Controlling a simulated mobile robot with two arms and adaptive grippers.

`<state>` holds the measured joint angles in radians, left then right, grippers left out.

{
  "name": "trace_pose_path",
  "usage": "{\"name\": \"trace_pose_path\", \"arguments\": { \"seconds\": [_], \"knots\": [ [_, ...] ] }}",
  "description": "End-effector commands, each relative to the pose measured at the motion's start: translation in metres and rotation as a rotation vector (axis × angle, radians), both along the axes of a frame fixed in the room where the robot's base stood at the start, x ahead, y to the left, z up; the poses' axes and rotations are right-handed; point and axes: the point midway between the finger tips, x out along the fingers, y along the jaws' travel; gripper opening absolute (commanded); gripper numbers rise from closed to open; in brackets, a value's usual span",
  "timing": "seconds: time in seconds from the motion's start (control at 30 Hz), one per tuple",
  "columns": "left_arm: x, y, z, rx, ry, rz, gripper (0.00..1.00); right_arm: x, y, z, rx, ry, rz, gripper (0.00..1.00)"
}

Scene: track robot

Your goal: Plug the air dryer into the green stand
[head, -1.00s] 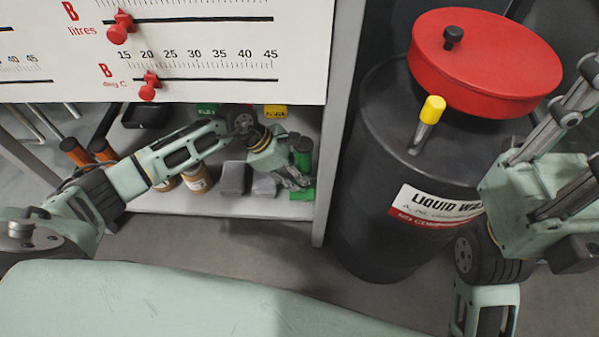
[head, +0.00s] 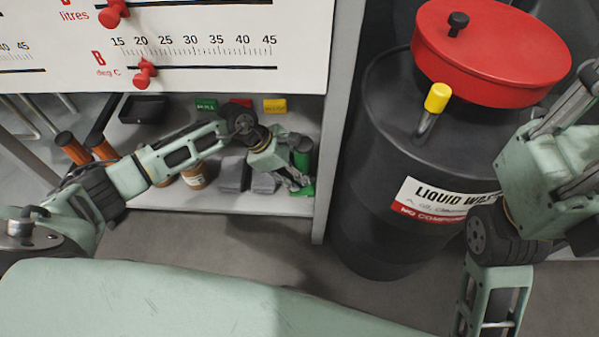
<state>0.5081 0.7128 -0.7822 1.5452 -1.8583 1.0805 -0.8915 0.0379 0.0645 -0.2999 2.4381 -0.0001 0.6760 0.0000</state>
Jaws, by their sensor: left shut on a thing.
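My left gripper (head: 300,184) reaches into the open shelf under the gauge panel, its fingers pointing down and right. It is shut on a green cylinder with a dark top, which looks like the air dryer (head: 303,150), upright just beside and behind the fingers. Below it a green block (head: 307,190), perhaps the stand, shows on the shelf floor near the right post. The fingers hide part of both, so I cannot tell whether they touch. My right gripper (head: 583,135) is at the right edge; its fingertips are out of frame.
The shelf (head: 215,202) also holds grey blocks (head: 233,174), a brown jar (head: 195,174), orange-handled items (head: 72,148) and a black tray (head: 142,108). A grey post (head: 335,120) separates it from a black waste drum (head: 390,170) with a red lid (head: 490,50).

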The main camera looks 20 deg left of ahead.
Motion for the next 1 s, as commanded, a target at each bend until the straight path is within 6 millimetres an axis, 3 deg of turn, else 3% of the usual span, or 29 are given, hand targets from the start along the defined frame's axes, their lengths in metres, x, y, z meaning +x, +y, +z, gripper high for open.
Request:
{"name": "trace_pose_path", "arguments": {
  "seconds": [0.3,0.67,1.0],
  "knots": [
    [0.0,0.0,-0.001,0.001,0.001,-0.001,0.55,-0.001,0.0,0.002,0.001,-0.008,0.001,0.19],
    [-0.001,0.003,0.002,0.002,0.001,0.0,0.55,0.001,-0.001,0.0,0.005,0.001,0.0,0.19],
    [-0.01,0.036,0.053,0.004,-0.001,0.0,0.55,0.0,0.0,0.001,0.003,-0.002,0.0,0.19]
  ]
}}
